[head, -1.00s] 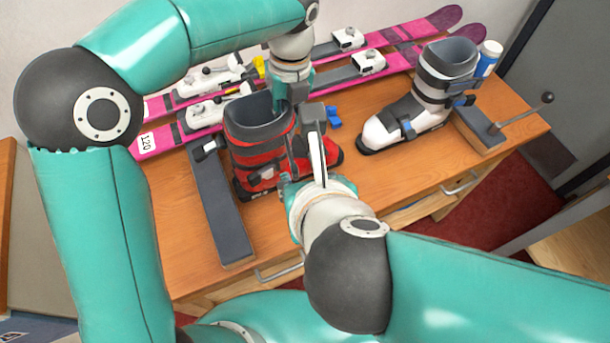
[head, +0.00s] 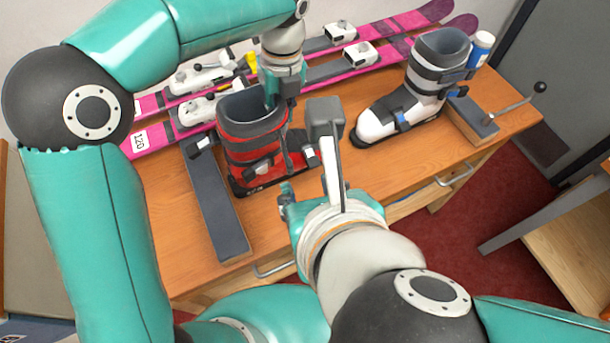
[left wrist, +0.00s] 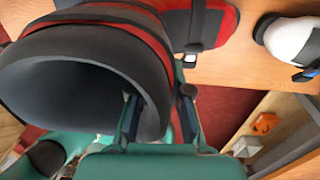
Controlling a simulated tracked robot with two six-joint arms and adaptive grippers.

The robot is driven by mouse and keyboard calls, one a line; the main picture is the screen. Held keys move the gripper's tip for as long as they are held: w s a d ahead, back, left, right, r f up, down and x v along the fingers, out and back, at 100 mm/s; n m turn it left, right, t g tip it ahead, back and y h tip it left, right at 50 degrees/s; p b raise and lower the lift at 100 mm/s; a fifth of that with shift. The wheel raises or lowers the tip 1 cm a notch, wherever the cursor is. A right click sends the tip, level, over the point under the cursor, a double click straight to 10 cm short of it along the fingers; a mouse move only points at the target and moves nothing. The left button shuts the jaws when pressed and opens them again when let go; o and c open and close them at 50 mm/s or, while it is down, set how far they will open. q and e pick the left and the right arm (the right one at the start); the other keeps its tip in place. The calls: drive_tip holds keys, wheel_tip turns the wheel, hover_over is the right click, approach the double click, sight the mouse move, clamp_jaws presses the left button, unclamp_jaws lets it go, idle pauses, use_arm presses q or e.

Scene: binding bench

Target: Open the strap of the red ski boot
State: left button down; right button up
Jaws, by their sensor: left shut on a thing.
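The red ski boot (head: 240,133) with a dark grey cuff stands upright on the bench, left of centre. Dark straps cross its front; a buckle (head: 258,168) shows low on its near side. I cannot tell whether a strap is open. My left gripper (head: 271,100) is shut on the back right of the boot's cuff. In the left wrist view its fingers (left wrist: 158,117) straddle the cuff wall (left wrist: 152,100), one inside and one outside. My right gripper (head: 286,203) is in front of the boot, apart from it; its fingers are mostly hidden by its own wrist.
A white ski boot (head: 385,115) stands to the right, with a blue-and-white bottle (head: 480,50) behind it. Pink skis (head: 410,45) lie along the back. A long dark block (head: 222,210) lies left of the red boot, and a lever with a knob (head: 520,97) at the right.

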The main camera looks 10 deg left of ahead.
use_arm(q)
drive_tip(key=c, duration=1)
unclamp_jaws()
drive_tip(key=r, duration=1.1)
drive_tip(key=shift+w+d+r, duration=0.35)
drive_tip(key=shift+d, duration=0.05)
drive_tip(key=shift+s, duration=0.1)
